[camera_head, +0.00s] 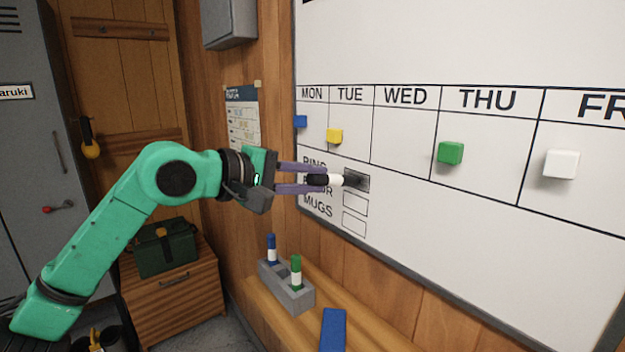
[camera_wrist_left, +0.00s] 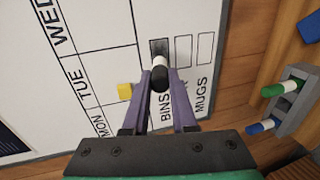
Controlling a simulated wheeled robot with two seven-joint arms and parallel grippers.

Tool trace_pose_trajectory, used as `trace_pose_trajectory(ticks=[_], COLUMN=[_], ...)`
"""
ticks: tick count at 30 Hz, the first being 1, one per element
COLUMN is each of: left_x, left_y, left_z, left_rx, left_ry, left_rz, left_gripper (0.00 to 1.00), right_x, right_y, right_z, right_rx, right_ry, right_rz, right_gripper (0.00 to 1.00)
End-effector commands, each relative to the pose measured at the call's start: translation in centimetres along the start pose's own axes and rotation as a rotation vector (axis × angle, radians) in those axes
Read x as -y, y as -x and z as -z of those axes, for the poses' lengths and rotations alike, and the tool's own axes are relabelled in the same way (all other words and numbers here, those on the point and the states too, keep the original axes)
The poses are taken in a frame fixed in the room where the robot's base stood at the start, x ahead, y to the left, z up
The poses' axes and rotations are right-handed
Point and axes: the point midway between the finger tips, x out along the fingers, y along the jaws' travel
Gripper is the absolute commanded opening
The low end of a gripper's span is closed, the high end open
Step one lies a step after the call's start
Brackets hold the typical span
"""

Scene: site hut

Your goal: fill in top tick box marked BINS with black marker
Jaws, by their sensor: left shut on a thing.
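The whiteboard (camera_head: 420,200) carries a weekday grid with three tick boxes under it, beside the words BINS, a partly hidden word, and MUGS. My left gripper (camera_head: 325,180) is shut on the black marker (camera_head: 335,180), which has a black and a white part. The marker points at the board, its end at the top tick box (camera_head: 358,181). That box is shaded dark grey over much of its area; it also shows in the left wrist view (camera_wrist_left: 158,45). Whether the tip touches the board is hard to tell. The middle box (camera_head: 355,203) and bottom box (camera_head: 354,225) are blank. My right gripper is out of view.
A grey holder (camera_head: 286,290) with a blue marker (camera_head: 271,250) and a green marker (camera_head: 296,272) stands on the wooden ledge below. A blue block (camera_head: 333,330) lies beside it. Coloured magnets, including a yellow one (camera_head: 334,136), sit on the board above.

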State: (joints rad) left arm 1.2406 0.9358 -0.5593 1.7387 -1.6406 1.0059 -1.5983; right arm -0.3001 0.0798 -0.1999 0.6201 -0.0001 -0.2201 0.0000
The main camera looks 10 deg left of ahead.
Motion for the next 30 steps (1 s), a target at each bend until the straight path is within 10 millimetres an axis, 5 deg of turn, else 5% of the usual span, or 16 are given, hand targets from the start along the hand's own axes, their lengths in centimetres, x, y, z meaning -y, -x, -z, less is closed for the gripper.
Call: trace_pose_trajectory(ticks=[30], left_x=[0.0], left_y=[0.0], left_z=[2.0], left_rx=[-0.001], left_ry=[0.000], left_rz=[0.000], left_gripper=[0.00], right_x=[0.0], right_y=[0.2], right_z=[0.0], right_rx=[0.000], right_ry=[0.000], right_rz=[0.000], right_gripper=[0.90])
